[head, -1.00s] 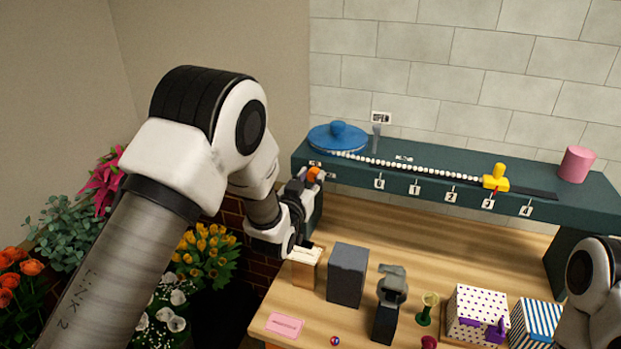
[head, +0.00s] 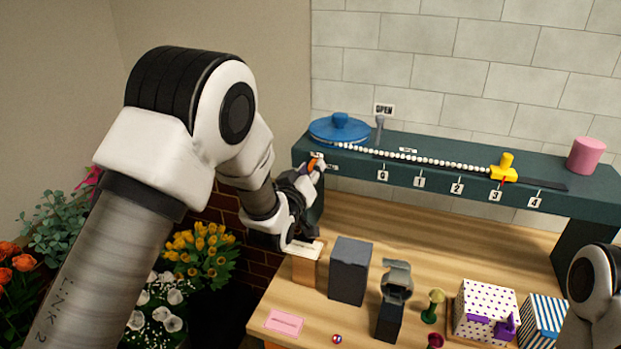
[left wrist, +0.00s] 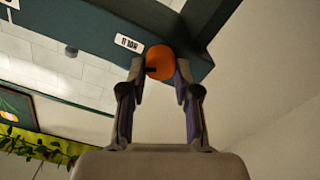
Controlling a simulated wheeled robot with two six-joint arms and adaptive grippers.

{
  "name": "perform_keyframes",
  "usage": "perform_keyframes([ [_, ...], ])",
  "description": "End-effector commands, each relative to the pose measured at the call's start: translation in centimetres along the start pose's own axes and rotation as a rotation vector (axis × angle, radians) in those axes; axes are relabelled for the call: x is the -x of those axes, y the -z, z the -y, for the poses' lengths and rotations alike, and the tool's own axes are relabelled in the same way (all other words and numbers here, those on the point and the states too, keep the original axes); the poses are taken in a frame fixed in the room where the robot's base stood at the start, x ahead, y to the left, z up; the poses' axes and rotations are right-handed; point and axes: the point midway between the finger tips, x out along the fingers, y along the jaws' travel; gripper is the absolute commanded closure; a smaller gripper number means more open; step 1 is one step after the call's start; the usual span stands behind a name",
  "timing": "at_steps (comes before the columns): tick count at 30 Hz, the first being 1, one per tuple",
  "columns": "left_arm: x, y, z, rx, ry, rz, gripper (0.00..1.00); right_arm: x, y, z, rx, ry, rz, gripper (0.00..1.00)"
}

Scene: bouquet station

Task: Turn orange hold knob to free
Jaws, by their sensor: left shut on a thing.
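The orange hold knob (left wrist: 160,62) sits on the front face of the dark green shelf (left wrist: 95,45), beside a small white label reading "HOLD" or similar. In the left wrist view my left gripper (left wrist: 161,72) has its two fingers on either side of the knob, shut on it. In the head view only a bit of the orange knob (head: 314,162) shows past the left gripper (head: 310,177). A dark mark shows on the knob's left side in the wrist view. My right gripper is out of view; part of the right arm shows at the right edge.
On the shelf are a blue disc (head: 338,130), a white bead string (head: 420,158), a yellow slider (head: 503,170) near mark 3 and a pink cylinder (head: 586,155). Below, the wooden table holds a grey block (head: 349,270), a grey clamp (head: 397,280) and a dotted box (head: 485,310).

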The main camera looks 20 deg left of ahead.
Motion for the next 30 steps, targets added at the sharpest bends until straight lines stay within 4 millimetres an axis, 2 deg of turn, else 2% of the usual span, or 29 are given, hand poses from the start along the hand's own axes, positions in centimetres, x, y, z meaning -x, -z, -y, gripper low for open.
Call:
perform_keyframes([
  [1,0.0,-0.6,0.3,0.040,0.001,0.005,1.00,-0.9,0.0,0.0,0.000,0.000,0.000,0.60],
  [9,0.0,-0.6,0.3,0.295,0.001,0.005,1.00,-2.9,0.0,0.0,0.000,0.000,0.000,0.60],
  [30,0.0,-0.6,0.4,0.934,0.002,0.005,1.00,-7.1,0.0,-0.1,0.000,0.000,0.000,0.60],
])
